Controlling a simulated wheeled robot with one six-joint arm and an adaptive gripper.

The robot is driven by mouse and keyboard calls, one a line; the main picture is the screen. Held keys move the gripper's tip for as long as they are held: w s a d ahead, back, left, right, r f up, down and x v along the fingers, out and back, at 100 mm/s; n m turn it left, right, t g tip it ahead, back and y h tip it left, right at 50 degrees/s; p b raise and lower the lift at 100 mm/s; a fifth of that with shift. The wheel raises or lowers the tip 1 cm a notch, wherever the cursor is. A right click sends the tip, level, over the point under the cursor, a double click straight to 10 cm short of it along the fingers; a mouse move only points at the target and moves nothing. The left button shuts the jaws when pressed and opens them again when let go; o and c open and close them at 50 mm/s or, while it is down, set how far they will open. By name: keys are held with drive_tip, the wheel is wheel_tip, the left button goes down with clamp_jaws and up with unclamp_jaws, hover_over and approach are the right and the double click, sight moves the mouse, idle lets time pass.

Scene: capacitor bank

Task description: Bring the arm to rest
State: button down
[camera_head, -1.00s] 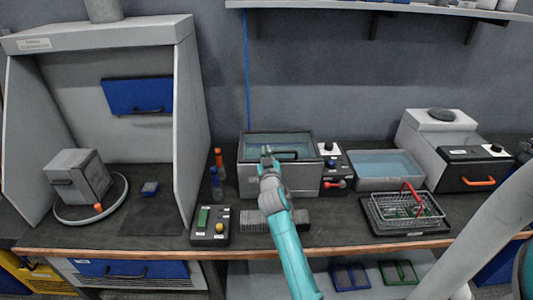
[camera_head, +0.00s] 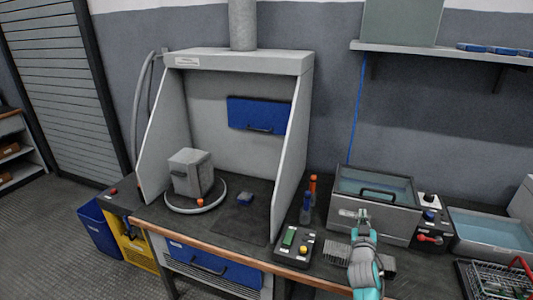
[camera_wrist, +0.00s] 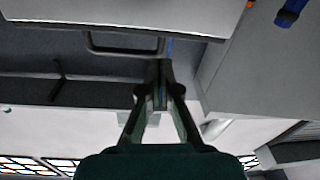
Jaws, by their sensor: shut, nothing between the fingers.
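My gripper (camera_head: 362,214) is at the lower right of the head view, in front of the grey tank with water (camera_head: 378,203) and over the bench's front part. Its fingers are together and hold nothing. In the wrist view the gripper (camera_wrist: 160,68) shows from behind, its two fingers meeting at the tips. A tank edge with a dark handle (camera_wrist: 125,45) shows above the fingers there. The teal and grey arm comes up from the bottom edge of the head view.
A fume hood (camera_head: 240,63) holds a grey box (camera_head: 190,173) on a round plate. A control box (camera_head: 294,246) and two bottles (camera_head: 306,208) stand left of my gripper. A second water bath (camera_head: 490,232) and a wire basket (camera_head: 497,281) are at the right.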

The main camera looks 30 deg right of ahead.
drive_tip(key=s+a+f+n+t+y, duration=0.15)
drive_tip(key=s+a+f, duration=0.35)
drive_tip(key=a, duration=0.5)
drive_tip(key=s+a+f+n+y, duration=0.1)
drive_tip(key=s+a+f+y, duration=0.2)
drive_tip(key=s+a, duration=0.5)
drive_tip(key=s+a+f+n+t+y, duration=0.1)
drive_tip(key=s+a+f+n+y, duration=0.2)
drive_tip(key=a, duration=0.9)
drive_tip(key=s+a+r+y, duration=0.2)
drive_tip(key=s+a, duration=0.2)
drive_tip(key=s, duration=0.4)
drive_tip(key=s+a+r+n+y, duration=0.1)
drive_tip(key=s+a+r, duration=0.2)
drive_tip(key=s, duration=0.5)
drive_tip(key=s+a+r+y, duration=0.2)
drive_tip(key=s+a, duration=0.3)
drive_tip(key=s, duration=0.3)
drive_tip(key=shift+s+a+r+n+y, duration=0.35)
drive_tip(key=shift+s+a+r, duration=0.05)
drive_tip(key=shift+r, duration=0.1)
drive_tip(key=shift+g, duration=0.25)
